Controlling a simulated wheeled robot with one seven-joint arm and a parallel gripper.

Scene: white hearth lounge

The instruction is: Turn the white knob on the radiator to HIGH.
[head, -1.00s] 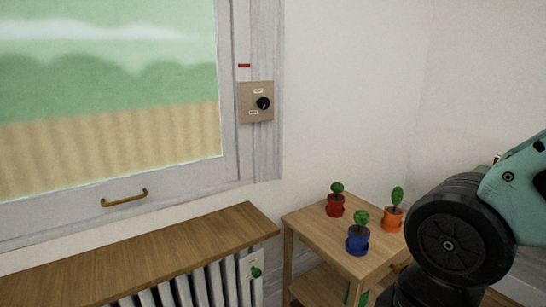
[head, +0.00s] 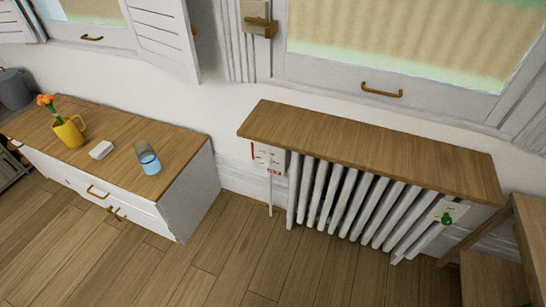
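The white radiator (head: 345,196) stands under a wooden shelf, with its fins facing me. At its left end is a pale control plate (head: 263,151) with small markings and a red label (head: 275,171). A white knob on this plate is too small and pale to make out clearly, and its setting cannot be read. At the right end is another light plate with a green knob (head: 447,219). My gripper is not in view.
A white cabinet (head: 187,190) with a wooden top holds a yellow mug (head: 70,132) with orange flowers, a white block (head: 102,150) and a glass (head: 147,158). The wooden shelf (head: 370,150) overhangs the radiator. The floor (head: 240,245) before it is clear.

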